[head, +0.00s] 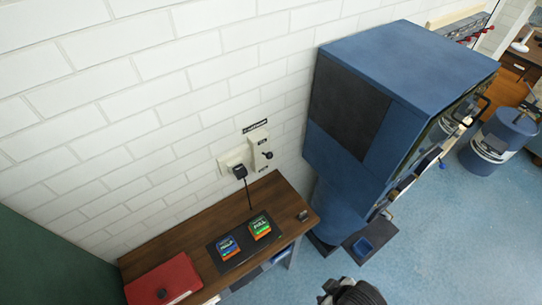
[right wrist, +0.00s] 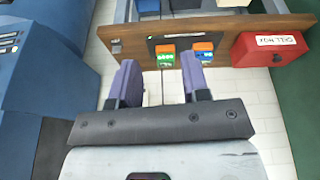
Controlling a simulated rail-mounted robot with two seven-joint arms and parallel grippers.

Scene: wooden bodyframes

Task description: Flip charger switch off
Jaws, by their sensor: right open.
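The charger switch (head: 260,152) is a cream box on the white brick wall above the table, with a black lever and dark labels. The lever sticks out toward the lower right; I cannot tell its on or off position. A black plug (head: 239,170) with a cable sits in the socket beside it. The charger (head: 235,250) lies on the table, holding a blue and a green battery; it also shows in the right wrist view (right wrist: 181,42). My right gripper (right wrist: 160,88) is open and empty, well away from the switch; its dark body shows at the bottom of the head view.
The wooden table (head: 160,260) bears a red box (head: 165,280) at its left and a small dark item (head: 303,216) at its right edge. A large blue machine (head: 400,80) stands right of the table, near the switch. Blue floor is open at the lower right.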

